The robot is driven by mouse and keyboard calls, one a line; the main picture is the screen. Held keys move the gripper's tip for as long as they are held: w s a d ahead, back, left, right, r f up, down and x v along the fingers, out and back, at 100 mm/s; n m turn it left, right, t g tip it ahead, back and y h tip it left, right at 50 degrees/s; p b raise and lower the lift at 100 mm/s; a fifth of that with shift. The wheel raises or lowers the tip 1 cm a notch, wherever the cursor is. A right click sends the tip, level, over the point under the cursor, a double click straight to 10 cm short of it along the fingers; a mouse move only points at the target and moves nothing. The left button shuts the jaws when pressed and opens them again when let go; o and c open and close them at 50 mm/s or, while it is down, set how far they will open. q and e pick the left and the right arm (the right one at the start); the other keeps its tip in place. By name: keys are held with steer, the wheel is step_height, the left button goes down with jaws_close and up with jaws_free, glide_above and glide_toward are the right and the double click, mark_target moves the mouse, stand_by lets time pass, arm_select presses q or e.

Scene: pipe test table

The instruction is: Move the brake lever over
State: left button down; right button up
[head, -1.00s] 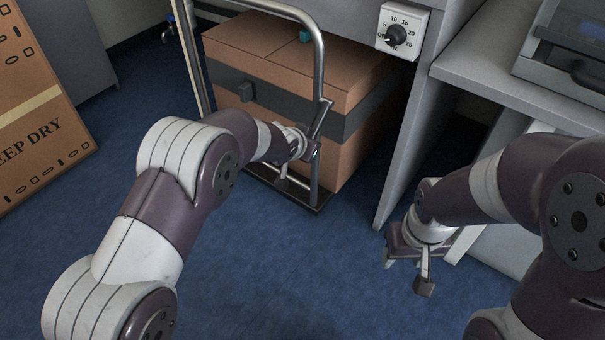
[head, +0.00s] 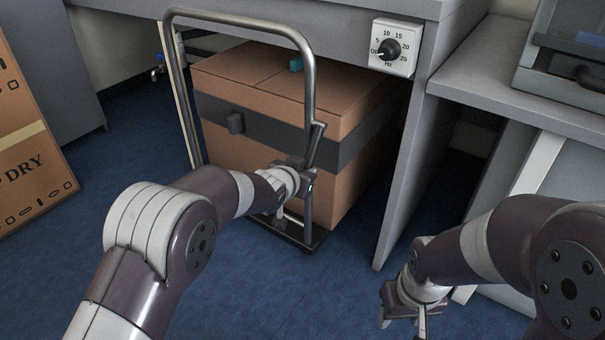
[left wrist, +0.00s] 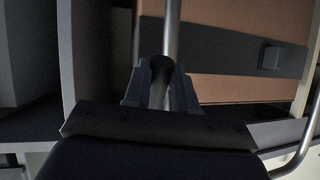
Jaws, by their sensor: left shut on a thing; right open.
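The brake lever (head: 317,143) is a short dark bar slanting against the right upright of a metal trolley frame (head: 309,75). My left gripper (head: 300,180) is at the lower end of the lever, beside that upright. In the left wrist view the left jaws (left wrist: 160,85) are shut around a dark piece in line with a silver tube (left wrist: 172,30); the fingers hide where lever and tube meet. My right gripper (head: 405,318) is open and empty at the lower right, well apart from the trolley, partly cut by the picture's edge.
A large cardboard box (head: 265,85) with a dark strap stands on the trolley. A dial (head: 391,48) is mounted on the desk edge above right. A grey desk panel (head: 403,190) stands between the trolley and my right arm. Blue floor (head: 330,300) is clear in front.

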arm_select(q)
steer(key=c, duration=0.9)
jaws_free()
steer(key=shift+s+a+r, duration=0.1)
steer(key=shift+s+r, duration=0.1)
steer(key=shift+r, duration=0.15)
steer(key=p+v, duration=0.6)
steer(key=v, duration=0.6)
steer(key=shift+a+f, duration=0.1)
steer(key=shift+f, duration=0.15)
